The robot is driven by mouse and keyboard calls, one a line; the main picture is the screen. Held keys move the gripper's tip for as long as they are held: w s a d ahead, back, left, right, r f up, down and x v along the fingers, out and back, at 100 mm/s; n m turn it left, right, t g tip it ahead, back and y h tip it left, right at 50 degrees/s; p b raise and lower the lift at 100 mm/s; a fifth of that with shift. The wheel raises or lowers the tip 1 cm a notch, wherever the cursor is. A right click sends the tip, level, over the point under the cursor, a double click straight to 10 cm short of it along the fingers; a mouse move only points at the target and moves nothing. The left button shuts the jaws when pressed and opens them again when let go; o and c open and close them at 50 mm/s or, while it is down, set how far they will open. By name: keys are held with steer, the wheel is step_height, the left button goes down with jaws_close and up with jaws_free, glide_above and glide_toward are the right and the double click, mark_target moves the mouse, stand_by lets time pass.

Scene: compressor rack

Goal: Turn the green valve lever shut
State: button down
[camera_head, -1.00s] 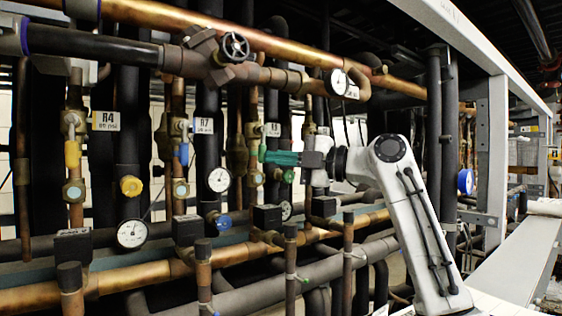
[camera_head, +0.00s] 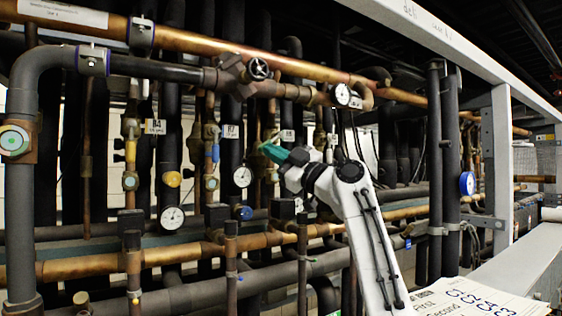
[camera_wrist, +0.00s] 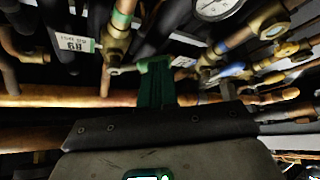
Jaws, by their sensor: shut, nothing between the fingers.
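The green valve lever (camera_wrist: 152,64) shows in the wrist view, reaching right from a brass valve (camera_wrist: 116,45) across the line of its pipe. My gripper (camera_wrist: 157,78) has dark green fingers, shut with nothing between them. Their tips are at the lever, seeming to touch or nearly touch it; the exact contact is hidden. In the head view my gripper (camera_head: 268,150) reaches left into the pipes, and a small lighter green piece of the lever (camera_head: 270,141) shows at its tips.
A blue-handled valve (camera_wrist: 232,70) and a pressure gauge (camera_wrist: 215,8) are close by on the right in the wrist view. Copper and black pipes crowd around my gripper. A white bench (camera_head: 518,250) lies at the right in the head view.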

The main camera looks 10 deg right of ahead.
steer(key=shift+s+a+r+m+t+h+b, duration=0.15)
steer(key=shift+a+r+m+t+h+b, duration=0.15)
steer(key=shift+a+r+m, duration=0.3)
steer(key=shift+s+a+r+m+t+h+b, duration=0.2)
steer(key=shift+a+r+m+t, duration=0.1)
steer(key=shift+a+r+m, duration=0.3)
steer(key=shift+r, duration=0.2)
